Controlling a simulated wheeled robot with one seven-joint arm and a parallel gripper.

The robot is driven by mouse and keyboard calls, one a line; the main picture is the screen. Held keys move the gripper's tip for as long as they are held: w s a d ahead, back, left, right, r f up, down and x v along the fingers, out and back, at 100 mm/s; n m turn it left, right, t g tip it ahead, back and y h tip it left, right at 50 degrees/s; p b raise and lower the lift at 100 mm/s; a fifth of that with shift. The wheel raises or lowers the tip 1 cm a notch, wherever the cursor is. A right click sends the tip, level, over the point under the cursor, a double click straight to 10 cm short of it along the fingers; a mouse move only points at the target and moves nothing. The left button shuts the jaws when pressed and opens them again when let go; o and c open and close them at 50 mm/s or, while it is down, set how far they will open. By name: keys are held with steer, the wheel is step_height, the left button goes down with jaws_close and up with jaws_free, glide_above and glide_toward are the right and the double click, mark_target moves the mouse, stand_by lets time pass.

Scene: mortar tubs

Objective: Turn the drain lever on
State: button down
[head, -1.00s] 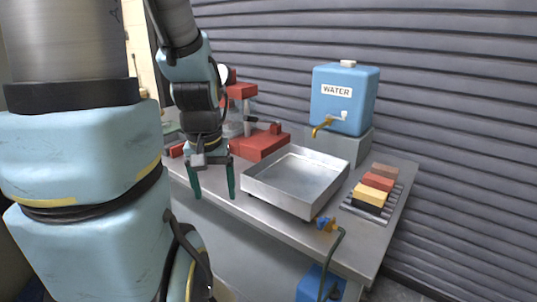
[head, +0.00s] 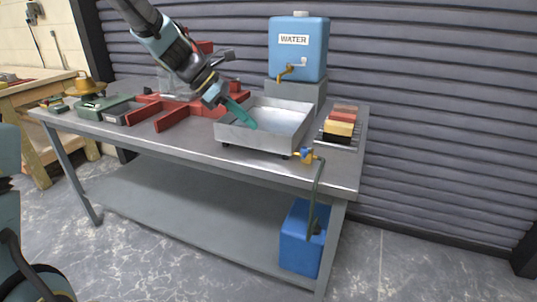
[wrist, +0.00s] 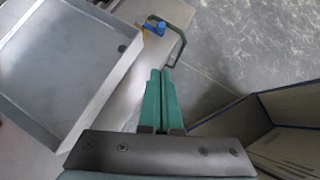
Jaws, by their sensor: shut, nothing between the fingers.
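The drain valve is a brass fitting with a blue lever (head: 306,153) at the front right corner of the shallow metal tray (head: 262,141). A green hose (head: 317,185) runs down from it. In the wrist view the blue lever (wrist: 161,28) lies ahead of my fingertips, with a gap between. My gripper (head: 252,127) has teal fingers, shut and empty, pointing down to the right by the tray in the head view. In the wrist view my gripper (wrist: 161,71) shows its fingers together, beside the tray wall. The exact lever angle is too small to tell.
A blue water tank (head: 298,50) with a brass tap stands on a grey block behind the tray. Coloured bricks (head: 340,125) lie on a rack at right. Red equipment (head: 172,112) stands at left. A blue container (head: 304,238) sits below. The table front (head: 345,182) right of the valve is clear.

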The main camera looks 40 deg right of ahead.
stand_by(0.3)
steer(key=p, duration=0.2)
glide_toward(302, 156)
step_height(302, 156, down, 3)
steer(key=shift+s+d+f+p, duration=0.1)
steer(key=shift+s+d+p, duration=0.1)
steer(key=shift+d, duration=0.2)
steer(key=shift+s+d+f+p, duration=0.1)
steer(key=shift+d+f+p, duration=0.05)
steer(key=shift+d, duration=0.25)
steer(key=shift+s+d+f, duration=0.15)
steer(key=shift+s+d, duration=0.25)
steer(key=shift+d, duration=0.35)
steer(key=shift+s+n+b, duration=0.25)
steer(key=shift+n+b, duration=0.05)
